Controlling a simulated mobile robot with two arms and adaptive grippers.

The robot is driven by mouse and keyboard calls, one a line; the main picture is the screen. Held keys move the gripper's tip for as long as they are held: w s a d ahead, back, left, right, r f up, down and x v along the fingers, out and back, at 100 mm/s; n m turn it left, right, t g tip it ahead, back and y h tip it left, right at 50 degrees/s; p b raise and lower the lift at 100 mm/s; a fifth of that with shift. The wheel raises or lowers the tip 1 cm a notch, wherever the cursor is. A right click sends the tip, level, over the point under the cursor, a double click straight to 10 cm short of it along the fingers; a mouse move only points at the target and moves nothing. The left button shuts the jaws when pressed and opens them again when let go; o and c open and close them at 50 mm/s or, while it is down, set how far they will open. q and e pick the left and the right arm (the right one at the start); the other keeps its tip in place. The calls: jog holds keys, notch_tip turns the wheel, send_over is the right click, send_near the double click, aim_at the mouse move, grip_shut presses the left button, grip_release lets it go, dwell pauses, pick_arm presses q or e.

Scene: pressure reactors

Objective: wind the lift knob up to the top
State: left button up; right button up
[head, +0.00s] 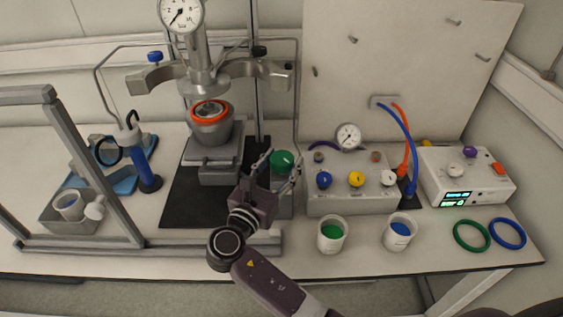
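The green knob (282,161), which I take for the lift knob, is on the grey housing at the right of the reactor stand. My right gripper (281,165) is at the knob, its fingers spread with one on each side of it. I cannot tell whether they touch it. The steel vessel (211,130) with an orange ring (209,112) sits on the lift platform (217,157). It is beneath the steel reactor head (205,80), and a gap shows between them. My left gripper is not in view.
A valve box (345,203) with coloured knobs stands right of my gripper. Two cups, with green (331,235) and blue (400,234) contents, stand in front of it. A grey frame (75,150) and a blue cylinder (142,160) are at the left.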

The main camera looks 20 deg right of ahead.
aim_at(277, 170)
jog(key=shift+o, duration=1.1)
jog(key=shift+v, duration=3.7)
